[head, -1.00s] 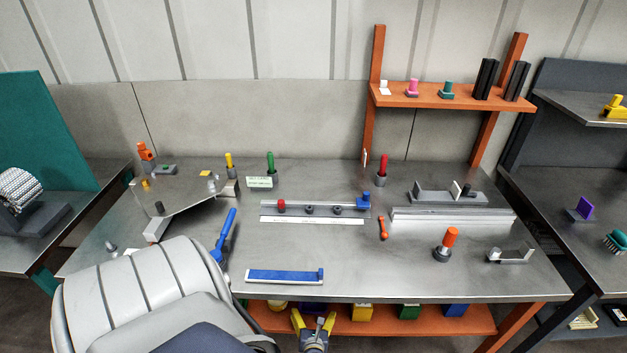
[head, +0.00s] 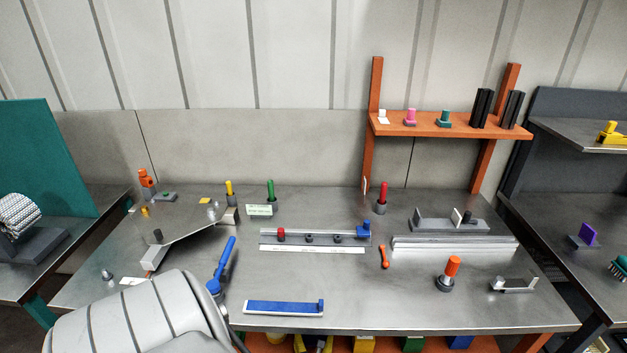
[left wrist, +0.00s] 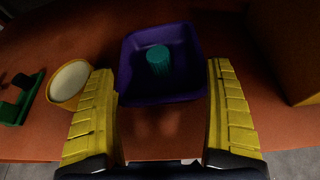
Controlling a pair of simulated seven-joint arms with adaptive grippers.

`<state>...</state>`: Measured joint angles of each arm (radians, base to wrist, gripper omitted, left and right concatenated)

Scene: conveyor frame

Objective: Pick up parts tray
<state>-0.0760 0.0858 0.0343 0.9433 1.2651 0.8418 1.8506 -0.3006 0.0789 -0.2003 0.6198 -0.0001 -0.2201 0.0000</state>
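A purple square tray (left wrist: 185,85) sits on the orange lower shelf in the left wrist view, with a teal cylinder (left wrist: 158,60) standing inside it. My left gripper (left wrist: 162,72) is open, its yellow fingers apart at the near left and right sides of the tray. The frame does not show clearly whether they touch it. In the head view only the tips of my left gripper (head: 313,343) show at the bottom edge, below the table's front edge. The tray is mostly hidden there. My right gripper is not in view.
A yellow round container (left wrist: 69,84) and a green part (left wrist: 18,101) stand left of the tray. A brown block or wall (left wrist: 288,50) is at the right. The metal tabletop (head: 370,300) overhangs the orange lower shelf, with several coloured bins under it.

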